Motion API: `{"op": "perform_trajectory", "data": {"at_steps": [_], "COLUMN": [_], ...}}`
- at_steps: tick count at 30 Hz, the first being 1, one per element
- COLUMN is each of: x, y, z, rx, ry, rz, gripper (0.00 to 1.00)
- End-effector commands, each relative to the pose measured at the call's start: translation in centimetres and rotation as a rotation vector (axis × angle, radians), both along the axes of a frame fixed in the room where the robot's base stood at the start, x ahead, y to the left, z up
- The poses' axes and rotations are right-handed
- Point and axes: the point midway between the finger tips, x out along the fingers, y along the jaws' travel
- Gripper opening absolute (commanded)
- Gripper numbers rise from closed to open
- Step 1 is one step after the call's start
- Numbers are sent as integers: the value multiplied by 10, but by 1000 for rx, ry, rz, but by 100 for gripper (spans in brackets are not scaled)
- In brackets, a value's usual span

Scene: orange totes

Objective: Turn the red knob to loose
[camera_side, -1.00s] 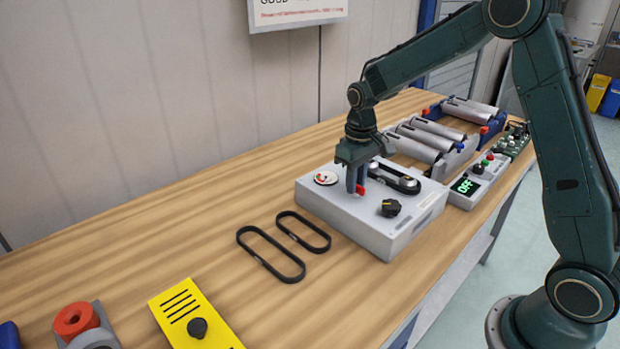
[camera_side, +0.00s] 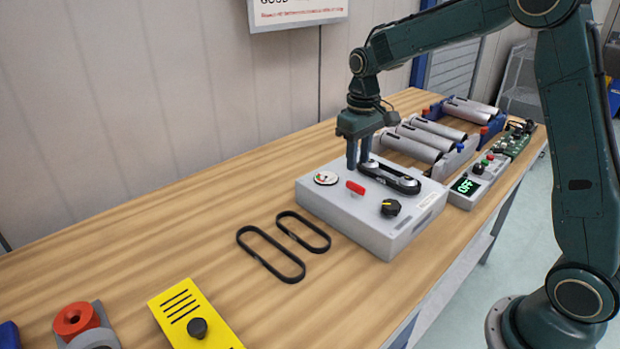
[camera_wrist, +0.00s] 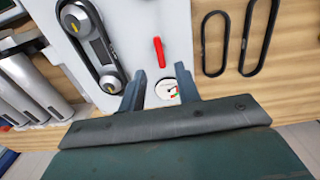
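The red knob (camera_side: 355,187) is a small red bar handle on top of the light grey box (camera_side: 345,218). In the wrist view the red knob (camera_wrist: 159,52) stands clear, beyond the fingertips. My gripper (camera_side: 358,166) hangs above the box, behind the knob and apart from it. In the wrist view my gripper (camera_wrist: 160,80) has its two fingers spread with nothing between them except a view of the round dial gauge (camera_wrist: 167,90). The gauge (camera_side: 326,178) lies left of the knob in the side view. The knob's markings are too small to read.
On the box are a black belt on pulleys (camera_side: 390,177) and a black knob (camera_side: 390,208). Two loose black belts (camera_side: 271,254) lie in front. A yellow panel (camera_side: 194,318) lies front left.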

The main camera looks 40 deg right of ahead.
Motion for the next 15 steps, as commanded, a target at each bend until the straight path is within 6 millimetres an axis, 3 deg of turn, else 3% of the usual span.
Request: {"op": "perform_trajectory", "data": {"at_steps": [7,15], "x": [1,0], "y": [0,0], "z": [43,69], "rx": [-1,0], "ry": [-5,-2], "rz": [1,1], "gripper": [33,33]}}
